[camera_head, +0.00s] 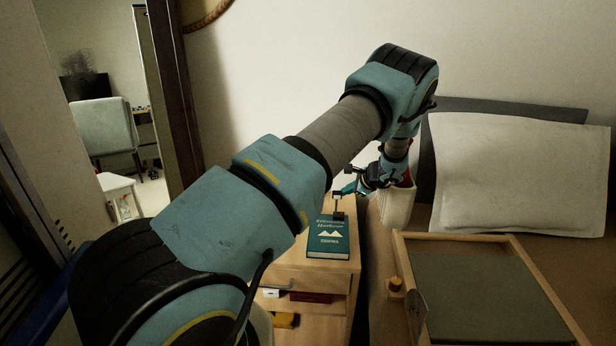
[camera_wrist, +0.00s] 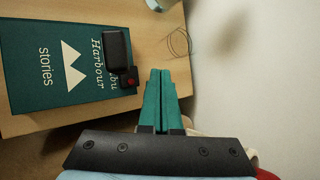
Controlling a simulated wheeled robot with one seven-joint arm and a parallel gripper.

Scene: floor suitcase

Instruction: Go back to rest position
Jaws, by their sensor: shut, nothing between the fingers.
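My gripper (camera_wrist: 162,74) shows in the wrist view with its two green fingers pressed together and nothing between them. It is over the edge of the wooden nightstand (camera_wrist: 30,124), near the wall. A small black object with a red dot (camera_wrist: 118,50) rests on the book.
A pale container (camera_head: 397,206) stands beside the wrist. A wooden-framed tray (camera_head: 407,262) lies on the bed at right, before a white pillow (camera_head: 510,170). A wall is behind; an open doorway with a chair (camera_head: 104,128) is at left.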

